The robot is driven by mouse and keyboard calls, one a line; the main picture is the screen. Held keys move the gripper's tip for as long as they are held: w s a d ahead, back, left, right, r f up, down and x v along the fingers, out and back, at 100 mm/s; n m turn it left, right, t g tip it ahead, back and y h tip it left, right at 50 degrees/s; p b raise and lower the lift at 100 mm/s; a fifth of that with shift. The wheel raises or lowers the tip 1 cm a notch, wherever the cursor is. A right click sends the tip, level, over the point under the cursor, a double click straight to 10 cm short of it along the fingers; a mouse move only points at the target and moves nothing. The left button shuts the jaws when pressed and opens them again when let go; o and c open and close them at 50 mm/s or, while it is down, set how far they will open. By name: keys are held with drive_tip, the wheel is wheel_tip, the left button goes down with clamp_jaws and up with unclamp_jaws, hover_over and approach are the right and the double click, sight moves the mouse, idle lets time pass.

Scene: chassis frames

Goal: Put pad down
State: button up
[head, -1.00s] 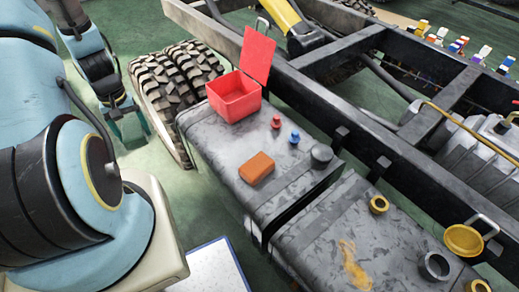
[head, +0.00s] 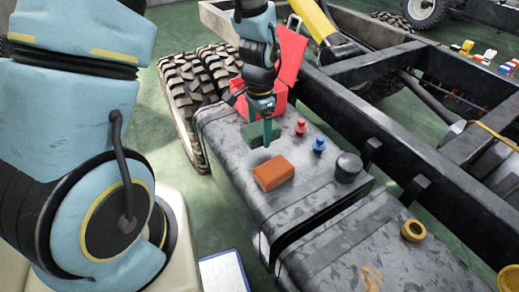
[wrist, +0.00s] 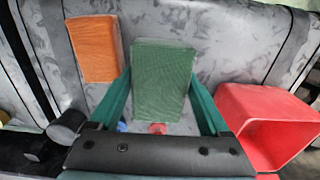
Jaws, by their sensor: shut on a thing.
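A green pad (head: 251,134) is between the teal fingers of my gripper (head: 267,132), low over the grey tank top (head: 222,142). In the wrist view the green pad (wrist: 163,78) fills the space between both fingers, so my gripper (wrist: 162,85) is shut on it. I cannot tell whether the pad touches the tank. An orange pad (head: 273,173) lies flat on the tank, a little nearer the front than the green one; it also shows in the wrist view (wrist: 95,48).
An open red box (head: 291,58) stands behind my gripper, to the right in the wrist view (wrist: 265,120). A red peg (head: 300,127), a blue peg (head: 318,146) and a black cap (head: 348,168) stand to the right. The tank top's front left is clear.

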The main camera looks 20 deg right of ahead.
sight(259, 154)
drive_tip(key=shift+f, duration=2.95)
drive_tip(key=shift+f, duration=0.15)
drive_tip(key=o, duration=1.4)
drive_tip(key=shift+o, duration=0.2)
wheel_tip(259, 154, up, 12)
drive_tip(key=shift+r, duration=0.15)
drive_tip(key=a+r+n, duration=0.4)
drive_tip(key=a+n, duration=0.3)
drive_tip(key=a, duration=0.5)
drive_tip(key=w+a+r+n+t, duration=0.1)
drive_tip(key=a+r+n, duration=0.3)
drive_tip(key=a, duration=0.9)
drive_tip(key=n, duration=0.3)
drive_tip(key=shift+w+n+t, duration=0.15)
drive_tip(key=shift+n+t, duration=0.15)
drive_tip(key=shift+n, duration=0.1)
drive_tip(key=shift+r, duration=0.15)
